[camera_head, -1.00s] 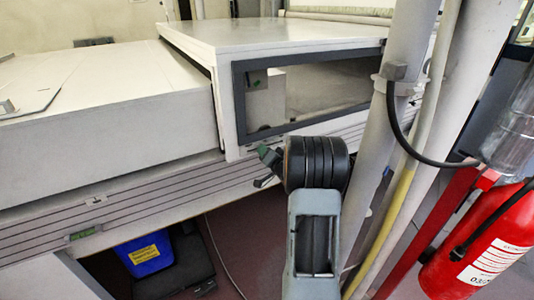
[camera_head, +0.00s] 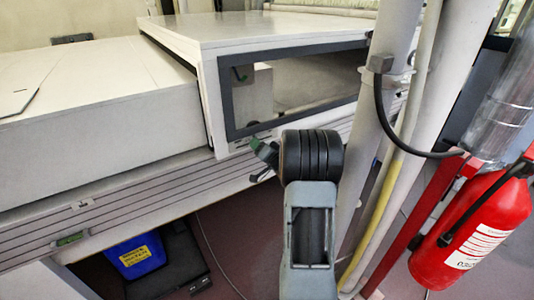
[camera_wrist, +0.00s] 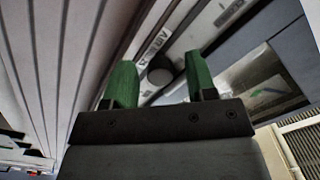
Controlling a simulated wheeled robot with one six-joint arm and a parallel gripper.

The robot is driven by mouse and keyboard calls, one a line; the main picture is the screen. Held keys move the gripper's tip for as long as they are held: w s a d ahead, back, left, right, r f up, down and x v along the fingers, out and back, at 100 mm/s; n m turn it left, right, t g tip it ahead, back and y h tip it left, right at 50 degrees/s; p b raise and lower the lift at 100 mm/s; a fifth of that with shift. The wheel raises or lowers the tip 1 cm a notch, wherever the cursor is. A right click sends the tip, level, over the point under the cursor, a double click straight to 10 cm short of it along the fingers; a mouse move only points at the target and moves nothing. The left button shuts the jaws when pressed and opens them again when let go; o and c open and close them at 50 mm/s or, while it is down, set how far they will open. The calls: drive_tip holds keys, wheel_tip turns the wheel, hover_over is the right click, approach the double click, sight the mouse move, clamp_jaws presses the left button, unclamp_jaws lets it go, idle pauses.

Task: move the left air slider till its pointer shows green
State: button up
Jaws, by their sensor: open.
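My gripper (camera_head: 263,160) is at the front rail of the white tunnel, just below its dark-framed window. In the wrist view its two green fingers (camera_wrist: 161,80) stand apart, open. A round dark knob (camera_wrist: 160,70) shows between the fingertips, beside a pale label reading "AIR" (camera_wrist: 155,45); I cannot tell whether the fingers touch it. The knob seems to be the air slider's, but which slider it is I cannot tell. I cannot make out a pointer reading.
White pipes (camera_head: 385,110) with a black cable rise just right of my arm. A red fire extinguisher (camera_head: 470,230) hangs at the far right. A blue bin (camera_head: 136,256) sits on the floor beneath the ribbed rail (camera_head: 150,187). Open floor lies at lower centre.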

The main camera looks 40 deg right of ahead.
drive_tip(key=s, duration=1.3)
drive_tip(key=shift+s+a, duration=0.15)
drive_tip(key=shift+a, duration=0.05)
drive_tip(key=s+d+f+n+g+h+p, duration=0.1)
drive_tip(key=s+d+f+g+h+p, duration=0.15)
drive_tip(key=s+f+g+h, duration=0.6)
drive_tip(key=s+a+r+n+g+y+p, duration=0.1)
drive_tip(key=a+r+n+g+y+p, duration=0.1)
drive_tip(key=a+r, duration=0.4)
drive_tip(key=s+a+r+n+g+y+p, duration=0.2)
drive_tip(key=a+r, duration=0.5)
drive_tip(key=a, duration=0.6)
drive_tip(key=s+a+r+n+g+y+p, duration=0.1)
drive_tip(key=a+r+n+g+y+p, duration=0.1)
drive_tip(key=a, duration=0.7)
wheel_tip(320, 180, up, 5)
drive_tip(key=n+y+p, duration=0.1)
drive_tip(key=n+y, duration=0.1)
drive_tip(key=y, duration=0.1)
drive_tip(key=shift+s+a+f, duration=0.15)
drive_tip(key=shift+s, duration=0.25)
idle(1.9)
